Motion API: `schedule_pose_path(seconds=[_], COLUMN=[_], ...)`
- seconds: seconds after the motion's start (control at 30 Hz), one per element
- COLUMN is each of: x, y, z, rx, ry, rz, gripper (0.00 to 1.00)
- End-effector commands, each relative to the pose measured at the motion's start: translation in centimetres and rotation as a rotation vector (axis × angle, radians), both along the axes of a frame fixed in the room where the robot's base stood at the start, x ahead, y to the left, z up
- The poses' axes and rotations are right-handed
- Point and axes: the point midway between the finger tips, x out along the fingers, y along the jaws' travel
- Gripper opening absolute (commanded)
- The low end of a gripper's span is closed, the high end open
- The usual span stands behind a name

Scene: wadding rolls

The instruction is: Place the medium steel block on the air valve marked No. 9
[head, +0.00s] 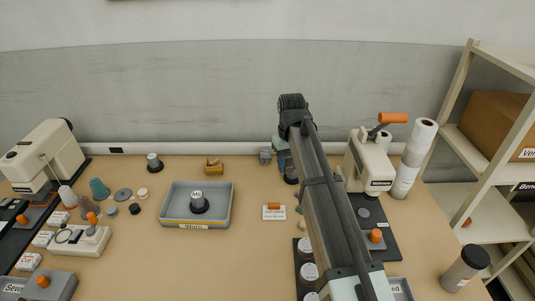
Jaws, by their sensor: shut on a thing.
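My arm crosses the right middle of the head view and hides most of my gripper (290,178). Only a small dark part of it shows beside the arm, low over the back of the table. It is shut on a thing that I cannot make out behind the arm. A grey capped piece on a dark round base (198,204), with a small white label, stands upright in the grey tray (226,210). A similar grey piece (153,160) stands at the back left. I cannot tell which is the medium steel block or read a No. 9 mark.
A cream machine (58,155) is at left, another (366,165) at right with white rolls (413,160). Small spools and discs lie left of the tray. An orange-topped card (274,212) lies right of it. Shelves (480,125) stand far right. The front middle is clear.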

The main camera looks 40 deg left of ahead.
Motion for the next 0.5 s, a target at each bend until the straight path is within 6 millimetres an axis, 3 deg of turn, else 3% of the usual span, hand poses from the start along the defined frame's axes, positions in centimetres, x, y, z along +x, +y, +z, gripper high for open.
schedule_pose_path(seconds=[0.03, 0.2, 0.5], x=[0.9, 2.5, 6.9], y=[2.9, 9.1, 16.8], z=[0.6, 1.8, 3.5], rx=[0.001, 0.001, 0.001], ry=[0.0, 0.0, 0.0], rz=[0.012, 0.011, -0.11], gripper=[0.0, 0.0, 0.0])
